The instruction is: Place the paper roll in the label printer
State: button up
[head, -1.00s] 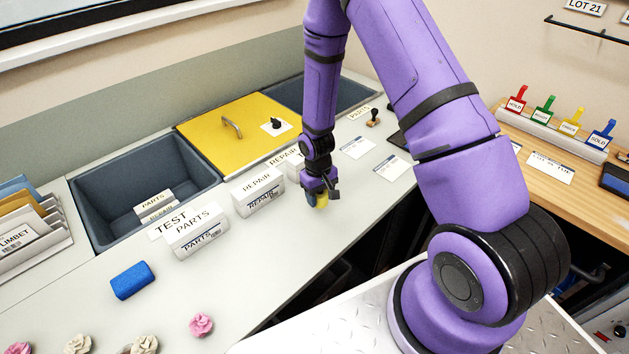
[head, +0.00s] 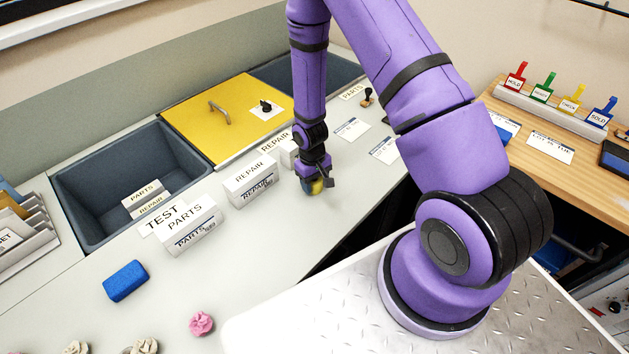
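My gripper (head: 316,186) points down low over the grey counter (head: 245,285), near its front edge and just right of the white REPAIR boxes. A small roundish yellow and dark-blue thing (head: 314,187) shows at its fingertips. It is too small to tell what it is, or whether the fingers are closed on it. I cannot make out a paper roll or a label printer for certain. My arm hides part of the counter's far right end.
White boxes marked REPAIR (head: 250,182) and PARTS (head: 187,228) stand left of my gripper. Behind are an open grey bin (head: 80,190) and a yellow lid (head: 195,112). A blue block (head: 125,281) lies at the left.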

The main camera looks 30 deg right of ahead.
jog(key=o, duration=0.4)
jog(key=s+r+t, duration=0.2)
jog(key=r, duration=1.7)
jog(key=s+r+t, duration=0.1)
jog(key=s+r, duration=0.1)
jog(key=r, duration=1.7)
jog(key=s+r+t, duration=0.1)
jog(key=s+r, duration=0.3)
jog(key=s, duration=0.1)
jog(key=s+r+m+t, duration=0.1)
jog(key=s+r, duration=0.4)
jog(key=s, duration=0.1)
jog(key=s+r+t, duration=0.1)
jog(key=s+r, duration=0.4)
jog(key=s, duration=0.1)
jog(key=shift+t, duration=0.3)
jog(key=shift+o, duration=0.4)
jog(key=shift+s+r, duration=0.15)
jog(key=shift+s, duration=0.35)
